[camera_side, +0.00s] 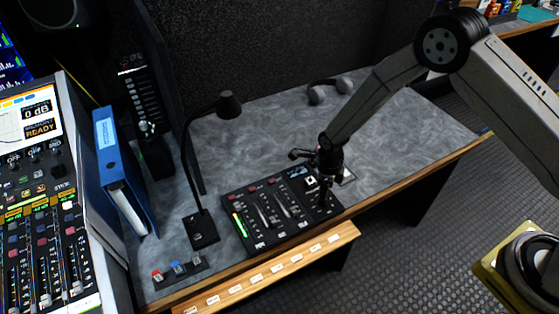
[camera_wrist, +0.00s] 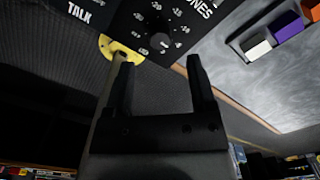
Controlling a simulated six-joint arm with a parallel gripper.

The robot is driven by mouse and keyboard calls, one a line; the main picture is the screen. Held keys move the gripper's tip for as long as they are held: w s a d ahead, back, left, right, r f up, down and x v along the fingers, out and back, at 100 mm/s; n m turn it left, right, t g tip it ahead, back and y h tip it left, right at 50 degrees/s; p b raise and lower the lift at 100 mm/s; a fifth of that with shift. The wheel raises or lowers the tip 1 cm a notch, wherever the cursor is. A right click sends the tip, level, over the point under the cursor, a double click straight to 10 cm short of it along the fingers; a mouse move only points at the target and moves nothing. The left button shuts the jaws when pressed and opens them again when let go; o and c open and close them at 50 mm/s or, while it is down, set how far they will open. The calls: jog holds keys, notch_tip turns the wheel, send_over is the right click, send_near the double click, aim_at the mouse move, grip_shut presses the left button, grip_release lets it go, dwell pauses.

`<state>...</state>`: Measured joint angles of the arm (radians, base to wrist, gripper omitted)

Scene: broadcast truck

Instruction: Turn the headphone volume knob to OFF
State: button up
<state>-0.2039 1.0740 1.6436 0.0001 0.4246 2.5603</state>
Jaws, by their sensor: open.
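The headphone volume knob (camera_wrist: 160,42) is a small round black knob on a dark panel in the wrist view. White scale numbers ring it, and the end of a large label reading "ONES" is beside it. A small light mark shows on the knob, but I cannot read its setting. My gripper (camera_wrist: 162,64) is open, with its fingertips apart below the knob in the picture and nothing between them. In the side view my gripper (camera_side: 325,190) points down over the right end of the black mixer panel (camera_side: 262,238). The knob cannot be made out there.
A desk lamp (camera_side: 202,228) stands left of the panel. Headphones (camera_side: 330,88) lie at the back. A wooden ledge with labels (camera_side: 270,272) runs along the front. The grey desktop behind is mostly clear.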

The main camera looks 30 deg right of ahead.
jog(key=shift+f, duration=2.45)
grip_shut()
